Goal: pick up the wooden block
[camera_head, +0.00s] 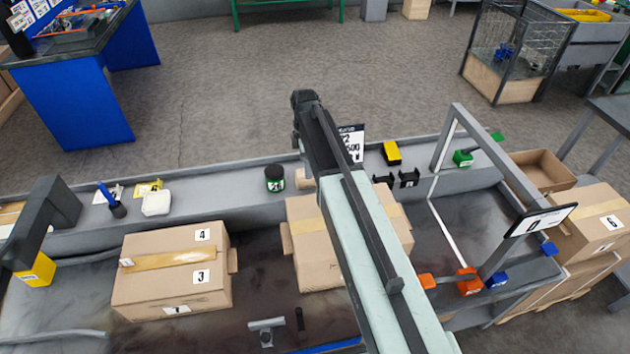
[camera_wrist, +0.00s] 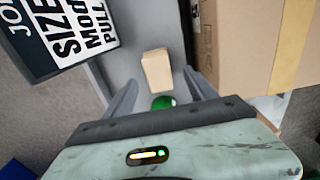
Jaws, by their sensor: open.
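The wooden block (camera_wrist: 157,70) is a plain light tan piece on a grey ledge, upper middle of the wrist view. In the head view the block (camera_head: 305,180) is a small tan shape on the ledge, partly hidden by my arm. My gripper (camera_wrist: 160,80) is open, with one dark finger on each side of the block in the wrist picture. The block appears beyond the fingers and not held; whether either finger touches it cannot be told. In the head view my arm hides the fingertips.
A dark jar with green (camera_head: 274,178) stands left of the block; a green round top (camera_wrist: 162,102) shows between the fingers. A cardboard box (camera_wrist: 235,45) is close on the right. A printed sign (camera_wrist: 60,35) is close on the left. Black holders (camera_head: 408,178) stand farther right.

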